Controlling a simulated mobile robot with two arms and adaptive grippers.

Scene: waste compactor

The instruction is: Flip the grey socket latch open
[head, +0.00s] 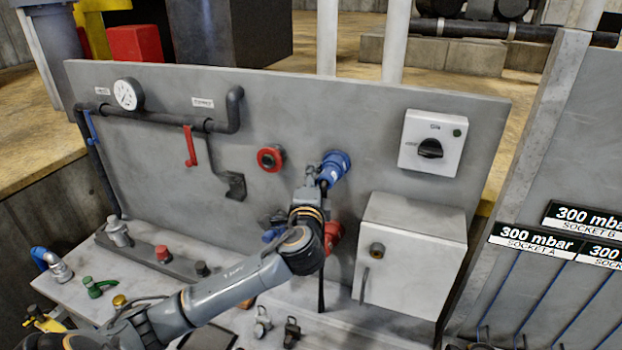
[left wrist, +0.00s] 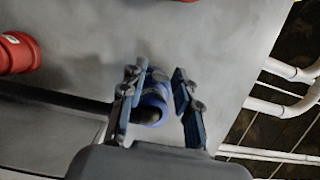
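A blue socket (head: 335,166) sticks out of the grey panel. In the left wrist view the blue socket (left wrist: 152,104) has a dark round end and shows between my fingers, closer to the left one. My left gripper (head: 318,178) is right at the socket's lower left side in the head view. In the left wrist view my left gripper (left wrist: 159,107) has its two fingers apart. I cannot tell whether a finger touches the socket. I cannot make out the grey latch clearly; my gripper covers part of that area. My right gripper is not in view.
A red socket (head: 334,233) sits below, partly behind my arm. A white box (head: 412,262) is at right, with a rotary switch box (head: 432,143) above. Small fittings stand on the bench.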

